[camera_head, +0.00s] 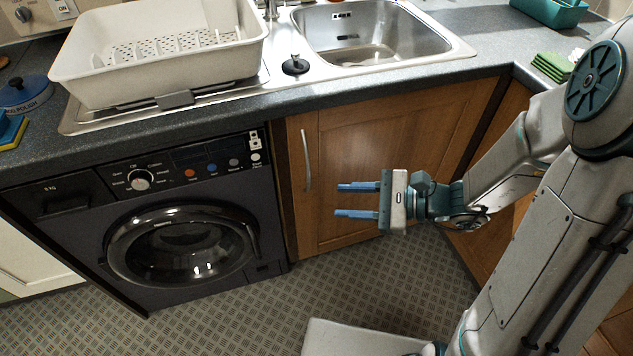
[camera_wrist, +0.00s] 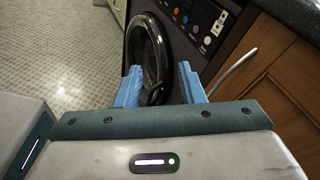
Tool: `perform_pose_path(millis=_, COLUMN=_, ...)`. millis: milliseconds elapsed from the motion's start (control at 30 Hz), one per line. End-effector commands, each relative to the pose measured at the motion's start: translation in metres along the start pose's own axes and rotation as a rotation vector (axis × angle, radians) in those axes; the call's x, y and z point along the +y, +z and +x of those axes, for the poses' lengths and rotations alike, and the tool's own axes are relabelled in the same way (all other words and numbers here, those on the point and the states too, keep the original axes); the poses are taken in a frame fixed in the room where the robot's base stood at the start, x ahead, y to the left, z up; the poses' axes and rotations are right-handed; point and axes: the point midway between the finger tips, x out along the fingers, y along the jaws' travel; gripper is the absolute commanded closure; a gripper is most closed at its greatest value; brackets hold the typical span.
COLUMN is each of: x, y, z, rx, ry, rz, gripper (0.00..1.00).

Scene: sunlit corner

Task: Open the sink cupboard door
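The sink cupboard door (camera_head: 365,150) is brown wood, below the sink and right of the washing machine. It looks shut. Its curved metal handle (camera_head: 306,160) runs upright near the door's left edge. In the wrist view the handle (camera_wrist: 231,71) shows as a slanted bar right of my fingers, with the wooden door (camera_wrist: 285,85) beyond it. My gripper (camera_head: 357,200) is in front of the door, right of the handle and a little lower. Its two blue fingers point left, are apart, and hold nothing. In the wrist view my gripper (camera_wrist: 158,85) shows the same gap between the fingers.
A dark washing machine (camera_head: 180,220) stands left of the door. The worktop (camera_head: 390,80) overhangs above, with a steel sink (camera_head: 375,35) and a white dish rack (camera_head: 160,50). More wooden cupboard front lies right, behind my arm. The patterned floor (camera_head: 240,310) in front is clear.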

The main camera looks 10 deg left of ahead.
Motion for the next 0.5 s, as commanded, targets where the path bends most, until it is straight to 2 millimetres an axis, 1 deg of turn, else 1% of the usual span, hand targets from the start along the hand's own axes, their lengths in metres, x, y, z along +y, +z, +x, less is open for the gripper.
perform_pose_path(millis=33, x=-0.001, y=-0.036, z=0.009, rx=-0.04, ry=-0.077, rz=0.08, gripper=0.64)
perform_pose_path(millis=100, x=-0.012, y=-0.062, z=0.013, rx=-0.083, ry=-0.181, rz=0.169, gripper=0.64)
perform_pose_path(millis=200, x=-0.024, y=-0.094, z=0.015, rx=-0.125, ry=-0.308, rz=0.27, gripper=0.64)
perform_pose_path(millis=300, x=-0.032, y=-0.118, z=0.013, rx=-0.149, ry=-0.401, rz=0.338, gripper=0.64)
perform_pose_path(millis=333, x=-0.034, y=-0.123, z=0.013, rx=-0.154, ry=-0.421, rz=0.353, gripper=0.64)
perform_pose_path(millis=400, x=-0.037, y=-0.13, z=0.012, rx=-0.161, ry=-0.454, rz=0.376, gripper=0.64)
perform_pose_path(millis=500, x=-0.041, y=-0.134, z=0.014, rx=-0.166, ry=-0.474, rz=0.389, gripper=0.64)
